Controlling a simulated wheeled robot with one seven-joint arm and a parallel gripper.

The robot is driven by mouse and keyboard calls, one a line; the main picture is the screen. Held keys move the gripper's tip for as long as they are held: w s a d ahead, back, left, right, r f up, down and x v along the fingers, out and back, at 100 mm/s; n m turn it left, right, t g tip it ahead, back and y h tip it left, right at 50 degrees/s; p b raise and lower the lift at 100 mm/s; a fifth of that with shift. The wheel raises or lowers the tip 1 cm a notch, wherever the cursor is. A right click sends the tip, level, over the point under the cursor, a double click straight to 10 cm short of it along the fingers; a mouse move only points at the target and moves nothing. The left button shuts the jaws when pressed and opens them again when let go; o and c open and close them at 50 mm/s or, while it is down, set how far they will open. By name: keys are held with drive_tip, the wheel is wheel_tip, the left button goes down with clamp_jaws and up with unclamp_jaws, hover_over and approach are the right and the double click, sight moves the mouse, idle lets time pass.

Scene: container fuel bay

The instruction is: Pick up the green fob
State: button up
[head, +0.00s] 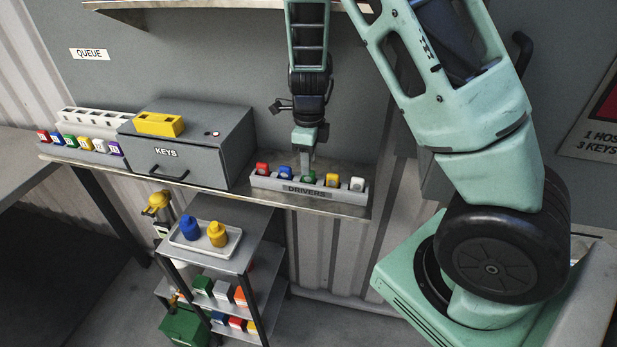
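The green fob (310,178) stands in the middle of the grey rack labelled DRIVERS (275,188), on the shelf. A blue fob (285,173) is on its left and a yellow fob (332,180) on its right. My gripper (306,166) points straight down, its fingertips at or just above the top of the green fob and partly covering it. The fingers line up in this view, so I cannot tell whether they are open, or whether they touch the fob.
A red fob (262,169) and a white fob (357,184) fill the rack's ends. The grey KEYS box (205,150) stands close on the left, with a yellow block (158,124) on top. Farther left is another rack of coloured fobs (85,146). A small cart (230,262) stands below.

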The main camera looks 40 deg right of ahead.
drive_tip(key=shift+f, duration=2)
clamp_jaws()
drive_tip(key=shift+r, duration=0.1)
drive_tip(key=shift+r, duration=0.6)
wheel_tip(320, 180, up, 2)
drive_tip(key=shift+a+r+b, duration=0.1)
drive_tip(key=shift+r+b, duration=0.05)
drive_tip(key=shift+b, duration=0.15)
drive_tip(key=s+a+b, duration=0.1)
drive_tip(key=s+a, duration=1)
drive_tip(key=a, duration=0.3)
wheel_tip(320, 180, up, 6)
drive_tip(key=p, duration=0.7)
drive_tip(key=shift+r, duration=0.2)
